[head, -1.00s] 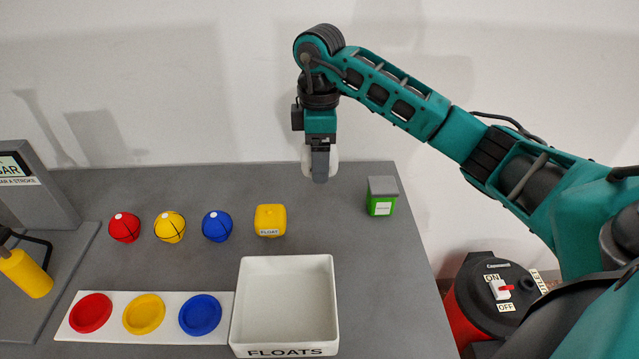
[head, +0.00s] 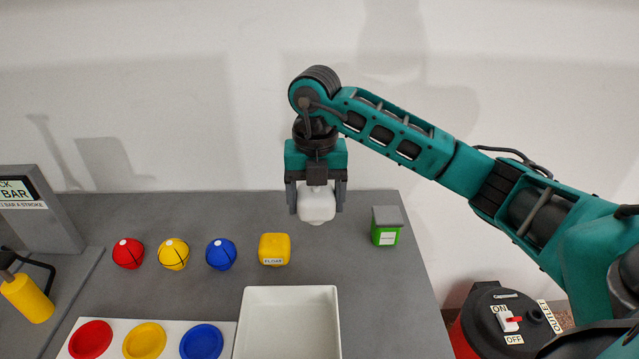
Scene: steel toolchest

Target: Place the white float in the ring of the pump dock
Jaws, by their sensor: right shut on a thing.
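The white float (head: 316,204) is a small pale block with rounded edges. My right gripper (head: 316,198) is shut on it, with one dark finger on each side, and holds it above the back part of the grey bench top. The float is apart from the yellow float (head: 273,249), a rounded cube labelled FLOAT lying to its lower left. No ring of a pump dock can be made out for sure; a grey stand with a sign (head: 38,212) ending in BAR is at the left edge. My left gripper is not in view.
Red (head: 128,253), yellow (head: 173,254) and blue (head: 220,254) balls stand in a row. In front are a strip with coloured dishes (head: 145,341) and a white tray (head: 289,294). A green box (head: 386,226) stands right. A red-and-black machine (head: 506,318) is beyond the bench's right edge.

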